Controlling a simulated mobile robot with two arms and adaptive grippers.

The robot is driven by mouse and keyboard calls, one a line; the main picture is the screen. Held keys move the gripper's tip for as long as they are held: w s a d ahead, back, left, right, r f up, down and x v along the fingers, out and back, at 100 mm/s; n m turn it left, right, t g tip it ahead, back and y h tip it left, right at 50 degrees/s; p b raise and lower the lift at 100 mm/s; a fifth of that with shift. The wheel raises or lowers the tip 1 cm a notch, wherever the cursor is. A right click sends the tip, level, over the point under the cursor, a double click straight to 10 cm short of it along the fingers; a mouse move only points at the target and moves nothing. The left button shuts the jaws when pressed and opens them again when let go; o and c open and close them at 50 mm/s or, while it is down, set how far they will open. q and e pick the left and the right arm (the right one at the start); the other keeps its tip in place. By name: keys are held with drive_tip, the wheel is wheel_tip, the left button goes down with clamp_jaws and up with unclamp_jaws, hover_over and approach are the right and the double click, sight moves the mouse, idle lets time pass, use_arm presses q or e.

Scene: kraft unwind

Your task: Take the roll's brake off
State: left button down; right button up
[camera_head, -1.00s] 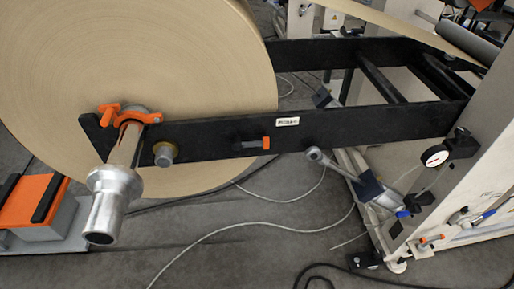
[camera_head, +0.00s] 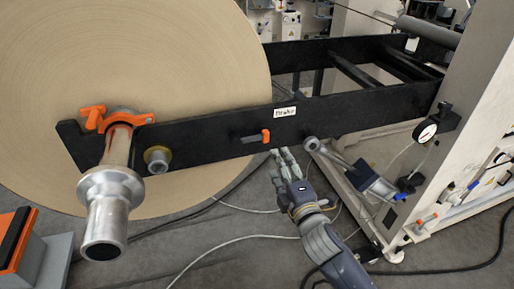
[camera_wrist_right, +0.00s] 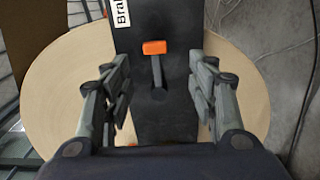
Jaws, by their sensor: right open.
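The brake lever (camera_head: 254,138) has an orange tip and sits in a slot on the black arm beam (camera_head: 205,131), beside a white label (camera_head: 285,112). The lever lies roughly along the beam. The big kraft roll (camera_head: 130,50) stands behind the beam. My right gripper (camera_head: 281,153) is just below and to the right of the lever in the head view. In the right wrist view my right gripper (camera_wrist_right: 156,95) is open, its fingers on either side of the beam. The lever's orange tip (camera_wrist_right: 154,47) shows between and beyond the fingers, untouched. My left gripper is not in view.
A metal shaft (camera_head: 110,190) with an orange clamp (camera_head: 118,118) juts out at the left. A cylinder (camera_head: 370,185), a gauge (camera_head: 426,131) and blue-handled valves stand by the white machine frame (camera_head: 470,110) at right. Cables lie on the floor.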

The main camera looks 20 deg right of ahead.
sight(267, 138)
drive_tip(key=w, duration=0.7)
drive_tip(key=w+p, duration=0.1)
drive_tip(key=w, duration=0.2)
drive_tip(key=shift+w+a+r, duration=0.15)
drive_tip(key=shift+w+r, duration=0.15)
drive_tip(key=shift+w, duration=0.1)
clamp_jaws()
